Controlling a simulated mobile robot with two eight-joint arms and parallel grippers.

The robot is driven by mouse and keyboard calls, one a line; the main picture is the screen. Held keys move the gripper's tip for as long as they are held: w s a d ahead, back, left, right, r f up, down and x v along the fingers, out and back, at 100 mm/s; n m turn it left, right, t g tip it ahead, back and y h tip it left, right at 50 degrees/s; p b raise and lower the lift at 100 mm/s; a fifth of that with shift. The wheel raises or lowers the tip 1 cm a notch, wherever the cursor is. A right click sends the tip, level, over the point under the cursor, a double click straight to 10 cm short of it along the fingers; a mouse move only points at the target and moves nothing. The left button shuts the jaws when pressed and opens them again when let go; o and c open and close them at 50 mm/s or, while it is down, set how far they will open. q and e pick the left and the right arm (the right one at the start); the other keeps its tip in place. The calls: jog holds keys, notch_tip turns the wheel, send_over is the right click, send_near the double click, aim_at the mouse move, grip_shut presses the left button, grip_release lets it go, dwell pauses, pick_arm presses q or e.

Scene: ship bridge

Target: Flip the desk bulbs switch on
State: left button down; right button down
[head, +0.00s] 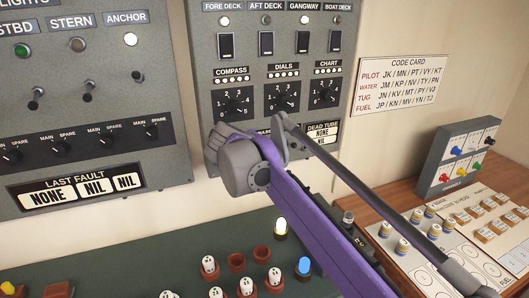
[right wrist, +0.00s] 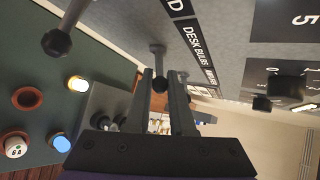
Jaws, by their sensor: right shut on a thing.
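The desk bulbs switch (right wrist: 157,52) is a metal toggle lever with a dark ball end, under the label DESK BULBS (right wrist: 195,45) on the grey panel. In the right wrist view my right gripper (right wrist: 160,82) has one finger on each side of the lever and is shut on its ball end. Whether the lever is up or down cannot be told. In the head view my purple right arm reaches to the lower edge of the grey panel (head: 345,30) and hides the switch and the fingers. My left gripper is not in view.
Another toggle lever (right wrist: 57,42) stands beside it in the wrist view. A code card (head: 403,85) and small switch box (head: 458,155) are at right.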

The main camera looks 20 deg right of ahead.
dwell(0.3)
jog(key=c, duration=0.8)
grip_release()
jog(key=shift+o, duration=0.2)
jog(key=v, duration=1)
jog(key=shift+s+a+r, duration=0.2)
jog(key=shift+s+r, duration=0.05)
jog(key=shift+w, duration=0.1)
